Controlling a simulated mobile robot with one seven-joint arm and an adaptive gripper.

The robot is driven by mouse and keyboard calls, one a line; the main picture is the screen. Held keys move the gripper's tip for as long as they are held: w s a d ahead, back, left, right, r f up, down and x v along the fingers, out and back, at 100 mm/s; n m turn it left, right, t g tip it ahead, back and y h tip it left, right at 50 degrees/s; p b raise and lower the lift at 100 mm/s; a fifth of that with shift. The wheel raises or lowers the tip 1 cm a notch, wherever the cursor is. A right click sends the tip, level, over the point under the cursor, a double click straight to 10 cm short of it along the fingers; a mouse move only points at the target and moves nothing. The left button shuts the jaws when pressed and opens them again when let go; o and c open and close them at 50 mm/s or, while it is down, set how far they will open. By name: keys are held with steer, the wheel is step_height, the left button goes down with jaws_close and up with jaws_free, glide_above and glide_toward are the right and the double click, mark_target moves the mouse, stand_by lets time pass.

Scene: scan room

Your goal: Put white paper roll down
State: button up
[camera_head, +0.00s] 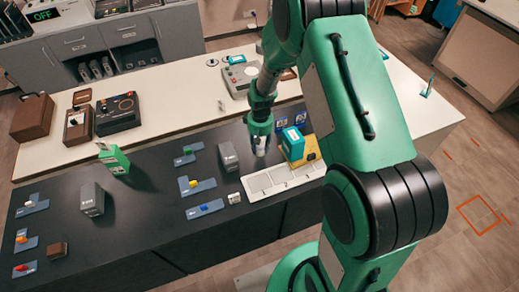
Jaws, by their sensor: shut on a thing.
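My gripper (260,134) points down over the right part of the dark worktop and is shut on a small white roll (261,147). The roll's lower part shows below the fingers; the fingers hide the rest. It is upright, just behind a white sectioned tray (257,187) on the dark top. I cannot tell whether the roll touches the surface.
A teal-and-white box (293,142) on a yellow block stands right of my gripper. A grey box (228,157) stands to its left. Blue holders with small coloured items (202,186) lie farther left. The dark top's middle (150,195) is clear. My green arm hides the right side.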

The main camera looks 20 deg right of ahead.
mark_target(260, 149)
steer(key=shift+w, duration=0.2)
steer(key=shift+w, duration=0.25)
steer(key=shift+w+f, duration=0.15)
steer(key=shift+f, duration=1.6)
steer(key=shift+f+b, duration=0.2)
steer(key=shift+b, duration=0.15)
steer(key=o, duration=1.2)
steer(key=shift+r, duration=0.15)
step_height(260, 149, up, 12)
steer(key=shift+r+p, duration=0.1)
steer(key=shift+p, duration=0.6)
